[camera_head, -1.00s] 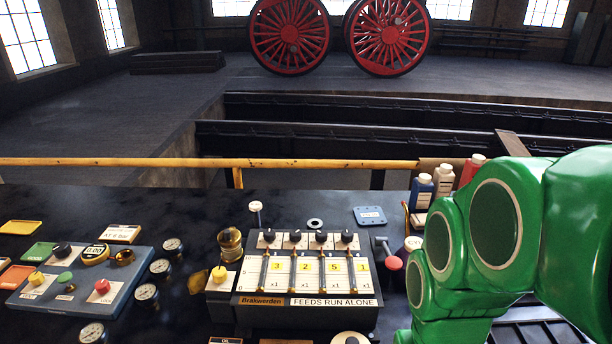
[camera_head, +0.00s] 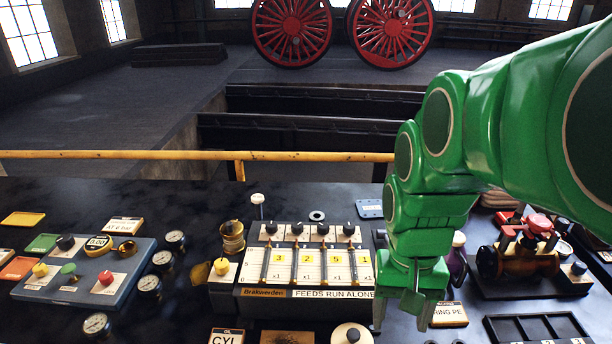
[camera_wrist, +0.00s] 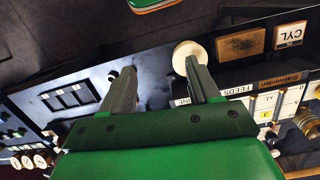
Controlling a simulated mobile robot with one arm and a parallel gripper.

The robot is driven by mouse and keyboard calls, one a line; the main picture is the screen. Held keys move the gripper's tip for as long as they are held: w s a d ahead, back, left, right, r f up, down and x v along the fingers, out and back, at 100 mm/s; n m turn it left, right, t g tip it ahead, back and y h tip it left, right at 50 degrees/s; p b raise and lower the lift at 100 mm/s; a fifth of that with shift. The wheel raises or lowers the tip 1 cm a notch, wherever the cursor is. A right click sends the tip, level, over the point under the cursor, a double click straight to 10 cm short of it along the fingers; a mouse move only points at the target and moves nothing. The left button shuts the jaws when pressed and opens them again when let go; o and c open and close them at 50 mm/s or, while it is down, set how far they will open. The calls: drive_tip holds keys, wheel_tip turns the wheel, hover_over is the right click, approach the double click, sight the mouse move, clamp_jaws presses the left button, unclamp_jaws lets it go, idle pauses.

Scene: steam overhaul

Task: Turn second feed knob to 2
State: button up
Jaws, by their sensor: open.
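The feed unit (camera_head: 306,293) is a dark box marked "FEEDS RUN ALONE", with a row of black knobs along its back over pale, yellow-tagged columns. The second knob from the left (camera_head: 297,229) stands upright; its exact setting is too small to read. The second column's yellow tag (camera_head: 307,257) appears to read 2. My gripper (camera_head: 401,318) is open and empty, pointing down just right of the unit, apart from the knobs. In the wrist view my gripper (camera_wrist: 160,66) has nothing between its fingers, and part of the feed unit (camera_wrist: 240,91) shows at the right.
A round cream knob (camera_head: 352,336) stands in front of the unit. A red-topped valve (camera_head: 538,225) and a dark tray (camera_head: 540,329) are at the right. A blue panel with buttons (camera_head: 88,272) and several gauges lie left. A yellow rail (camera_head: 130,155) runs behind the bench.

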drive_tip(key=w+a+r+m, duration=0.1)
drive_tip(key=w+a, duration=0.2)
drive_tip(key=w, duration=0.8)
drive_tip(key=m+t, duration=0.1)
drive_tip(key=m, duration=0.2)
hover_over(297, 225)
wheel_tip(297, 225, down, 4)
drive_tip(key=shift+d+f, duration=0.1)
drive_tip(key=shift+f, duration=3.9)
drive_tip(key=c, duration=1)
drive_tip(key=shift+c, duration=0.2)
